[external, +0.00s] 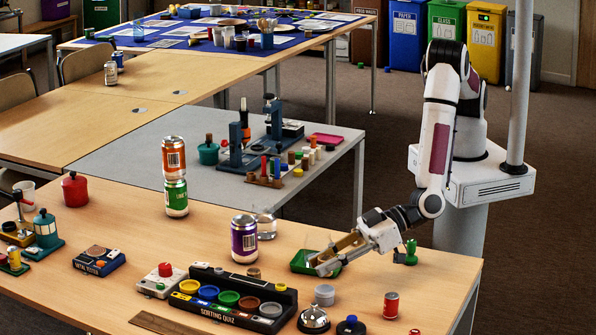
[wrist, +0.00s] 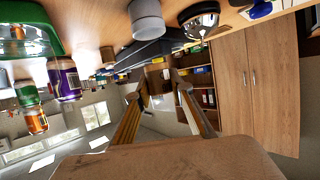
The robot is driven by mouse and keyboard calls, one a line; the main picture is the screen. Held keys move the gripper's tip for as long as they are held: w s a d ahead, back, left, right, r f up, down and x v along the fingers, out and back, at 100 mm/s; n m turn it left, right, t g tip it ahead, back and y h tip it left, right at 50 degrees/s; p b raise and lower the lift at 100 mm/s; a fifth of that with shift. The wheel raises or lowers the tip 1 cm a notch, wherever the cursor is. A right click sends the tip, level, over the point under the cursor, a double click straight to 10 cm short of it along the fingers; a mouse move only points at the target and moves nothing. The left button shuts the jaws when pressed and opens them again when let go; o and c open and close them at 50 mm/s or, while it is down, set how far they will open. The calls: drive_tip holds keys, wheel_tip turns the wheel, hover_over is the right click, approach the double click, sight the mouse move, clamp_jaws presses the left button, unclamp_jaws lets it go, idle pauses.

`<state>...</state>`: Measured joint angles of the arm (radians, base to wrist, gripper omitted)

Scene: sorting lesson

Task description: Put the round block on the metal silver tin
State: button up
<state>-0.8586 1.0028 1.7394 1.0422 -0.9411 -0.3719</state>
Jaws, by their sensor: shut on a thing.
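My gripper (external: 323,265) reaches low over the front table, beside the green tray (external: 301,266). In the wrist view its two fingers (wrist: 158,84) are closed on a small brown block (wrist: 157,76), which looks round; in the external view the block is mostly hidden by the fingers. The silver tin (external: 324,296), a small grey cylinder, stands on the table just in front of my gripper. It also shows in the tilted wrist view (wrist: 147,22), apart from the held block.
The sorting quiz box (external: 230,300) lies to the left.

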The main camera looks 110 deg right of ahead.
sight(325, 289)
drive_tip(key=shift+f, duration=1.85)
drive_tip(key=shift+f, duration=0.15)
drive_tip(key=o, duration=0.8)
drive_tip(key=shift+o, duration=0.2)
drive_tip(key=shift+s+r, duration=0.15)
drive_tip(key=shift+r, duration=0.1)
drive_tip(key=v, duration=1.1)
drive_tip(key=shift+s, duration=0.35)
